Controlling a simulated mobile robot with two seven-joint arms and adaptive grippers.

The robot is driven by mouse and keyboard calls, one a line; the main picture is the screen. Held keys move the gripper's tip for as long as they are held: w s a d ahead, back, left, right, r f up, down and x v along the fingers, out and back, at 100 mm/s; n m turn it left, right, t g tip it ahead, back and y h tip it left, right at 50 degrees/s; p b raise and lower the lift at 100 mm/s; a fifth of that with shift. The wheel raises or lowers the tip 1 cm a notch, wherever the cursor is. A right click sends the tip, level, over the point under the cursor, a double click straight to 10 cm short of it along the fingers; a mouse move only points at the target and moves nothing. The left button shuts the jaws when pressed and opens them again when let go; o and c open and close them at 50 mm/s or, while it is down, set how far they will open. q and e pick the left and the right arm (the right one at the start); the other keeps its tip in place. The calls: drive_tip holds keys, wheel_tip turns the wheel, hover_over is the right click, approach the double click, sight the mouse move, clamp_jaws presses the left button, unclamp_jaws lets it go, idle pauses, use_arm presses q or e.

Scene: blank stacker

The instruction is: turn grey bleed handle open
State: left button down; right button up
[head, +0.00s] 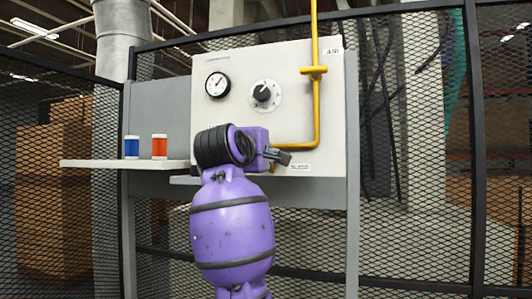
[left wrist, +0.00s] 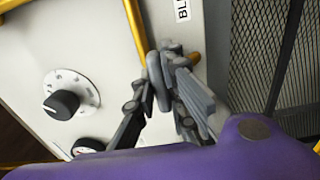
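The grey bleed handle (left wrist: 156,78) shows in the left wrist view at the end of the yellow pipe, near a label that starts with "BL". My left gripper (left wrist: 162,82) has its fingertips close together, one on each side of the handle, and looks shut on it. In the head view my left gripper (head: 281,156) is at the lower part of the white panel (head: 226,55), beside the bleed label (head: 299,167). It hides the handle there. My right gripper is in neither view.
The yellow pipe (head: 316,105) runs down the panel with a yellow valve handle (head: 313,71). A gauge (head: 217,85) and a black knob (head: 263,93) sit left of it. A blue can (head: 132,147) and an orange can (head: 159,147) stand on a shelf (head: 90,163). Wire mesh surrounds the panel.

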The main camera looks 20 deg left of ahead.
use_arm(q)
drive_tip(key=shift+m, duration=0.3)
drive_tip(key=m, duration=0.3)
drive_tip(key=shift+m, duration=0.4)
drive_tip(key=m, duration=0.4)
drive_tip(key=shift+m, duration=0.3)
drive_tip(key=m, duration=0.4)
drive_tip(key=shift+m, duration=2.4)
drive_tip(key=c, duration=1.8)
unclamp_jaws()
